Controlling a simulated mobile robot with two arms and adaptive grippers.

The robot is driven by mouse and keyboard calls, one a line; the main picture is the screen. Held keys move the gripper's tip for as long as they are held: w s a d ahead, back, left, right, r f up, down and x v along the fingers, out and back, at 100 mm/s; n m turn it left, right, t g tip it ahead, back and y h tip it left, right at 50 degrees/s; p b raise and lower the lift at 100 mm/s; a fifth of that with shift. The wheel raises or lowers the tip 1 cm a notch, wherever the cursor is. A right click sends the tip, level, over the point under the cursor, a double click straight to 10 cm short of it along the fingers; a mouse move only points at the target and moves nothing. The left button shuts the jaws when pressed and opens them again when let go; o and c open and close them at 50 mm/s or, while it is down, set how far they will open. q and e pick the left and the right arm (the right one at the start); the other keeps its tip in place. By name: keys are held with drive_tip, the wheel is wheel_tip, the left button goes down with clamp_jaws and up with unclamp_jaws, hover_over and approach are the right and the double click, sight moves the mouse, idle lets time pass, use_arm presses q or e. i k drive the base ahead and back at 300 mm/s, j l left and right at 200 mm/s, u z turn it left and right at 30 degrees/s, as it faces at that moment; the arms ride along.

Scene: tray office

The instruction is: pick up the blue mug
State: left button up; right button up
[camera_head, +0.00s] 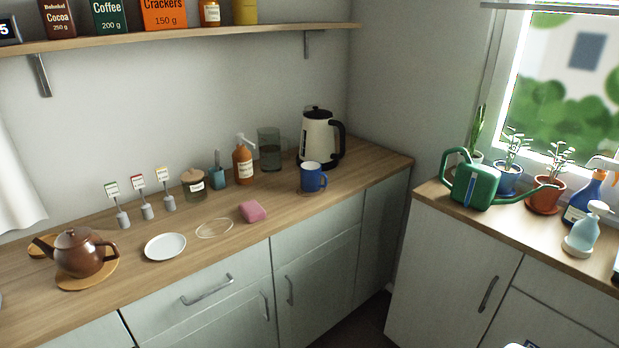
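The blue mug (311,178) stands upright on the wooden counter (215,262), near its front edge and in front of the kettle. Its inside looks white and its handle points to the right. Nothing is touching it from the front or the left. Neither of my grippers is in the head view, so I cannot see whether they are open or shut.
A cream and black kettle (318,140) stands close behind the mug. A glass pitcher (269,150) and an orange pump bottle (243,164) are to its left. A pink sponge (252,211) and white plate (165,246) lie further left. A green watering can (474,186) stands right.

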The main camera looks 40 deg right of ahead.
sight(311, 172)
drive_tip(key=z, duration=1.3)
